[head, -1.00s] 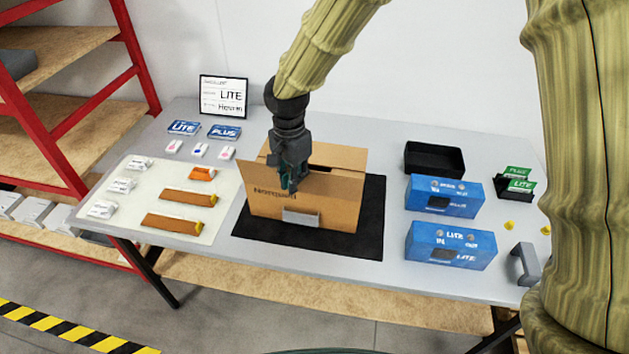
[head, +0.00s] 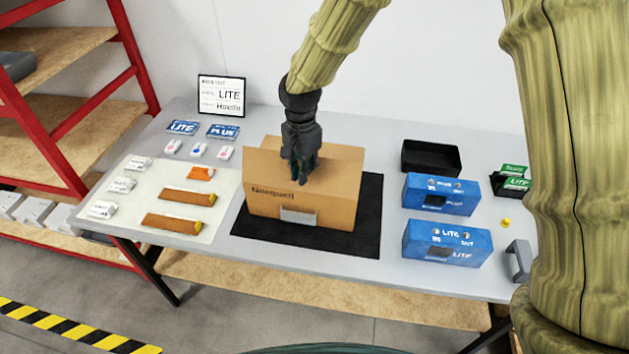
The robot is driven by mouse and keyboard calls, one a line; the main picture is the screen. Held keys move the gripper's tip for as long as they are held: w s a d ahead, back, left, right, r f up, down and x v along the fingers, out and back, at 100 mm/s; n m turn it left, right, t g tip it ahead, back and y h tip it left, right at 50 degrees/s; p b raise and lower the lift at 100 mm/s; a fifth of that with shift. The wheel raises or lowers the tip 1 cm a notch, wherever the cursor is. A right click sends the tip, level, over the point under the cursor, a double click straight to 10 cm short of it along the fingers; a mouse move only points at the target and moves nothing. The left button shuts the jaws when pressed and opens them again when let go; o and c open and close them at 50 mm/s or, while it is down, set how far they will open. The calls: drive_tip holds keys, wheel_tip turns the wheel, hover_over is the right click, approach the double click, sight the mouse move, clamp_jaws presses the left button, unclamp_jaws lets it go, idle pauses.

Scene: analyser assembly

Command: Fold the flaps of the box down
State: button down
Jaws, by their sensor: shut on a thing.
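The brown cardboard box (head: 335,208) stands on a black mat (head: 371,215) in the middle of the table, with printed lettering and a small grey piece on its front. Brown panels show at its top on both sides of my gripper. My gripper (head: 303,176) points down at the top of the box, near the middle of its front side. Its dark fingers are shut on a flap of the box. The fingers and wrist hide part of the top, so how far each flap is folded cannot be fully told.
Two blue units (head: 441,194) and a black tray (head: 432,157) stand to the right. A pale mat (head: 150,195) with white packets and brown-orange packs lies to the left. A framed sign (head: 221,95) stands behind. The grey handle (head: 518,261) is near the right edge.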

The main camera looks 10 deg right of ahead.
sight(310, 175)
drive_tip(key=shift+w+d+f, duration=0.45)
drive_tip(key=shift+w+f, duration=0.1)
drive_tip(key=shift+w+d+f, duration=0.15)
drive_tip(key=shift+w+f, duration=0.2)
drive_tip(key=shift+w+d+f+b, duration=0.2)
drive_tip(key=shift+f, duration=0.2)
drive_tip(key=shift+w+d+f+b, duration=0.2)
drive_tip(key=shift+f, duration=0.2)
drive_tip(key=shift+f, duration=0.7)
idle(0.4)
drive_tip(key=shift+r, duration=0.15)
drive_tip(key=shift+r+p, duration=2.45)
drive_tip(key=shift+r, duration=1.25)
